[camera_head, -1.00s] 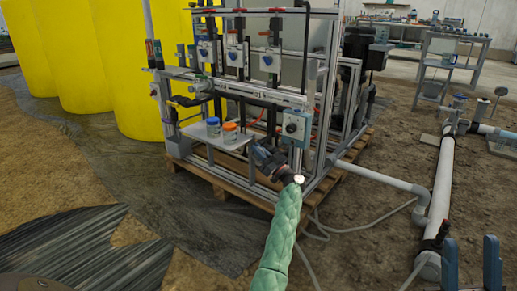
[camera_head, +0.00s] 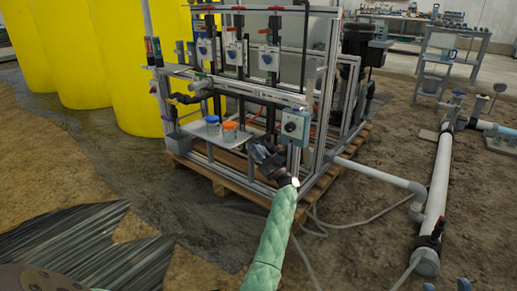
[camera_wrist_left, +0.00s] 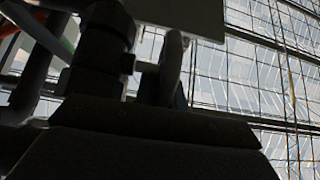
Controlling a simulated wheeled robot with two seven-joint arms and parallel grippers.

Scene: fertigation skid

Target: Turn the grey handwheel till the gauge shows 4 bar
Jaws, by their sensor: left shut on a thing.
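My left gripper (camera_head: 261,154) is at the front of the skid, at the end of the green-sleeved arm. In the left wrist view, a grey wheel (camera_wrist_left: 172,68), seen nearly edge-on, stands right at the dark fingers beside black piping; I take it as the handwheel, and the gripper is shut on it. The fingers hide its lower part. In the head view the gripper hides the wheel. A round dial (camera_head: 499,88) stands on the pipework at the right; its reading is too small to tell.
A shelf (camera_head: 197,133) left of the left gripper holds a blue-lidded jar (camera_head: 212,125) and an orange-lidded jar (camera_head: 229,130). A control box (camera_head: 294,127) sits just above the gripper. Yellow tanks (camera_head: 140,70) stand behind. A grey pipe (camera_head: 436,190) runs along the right.

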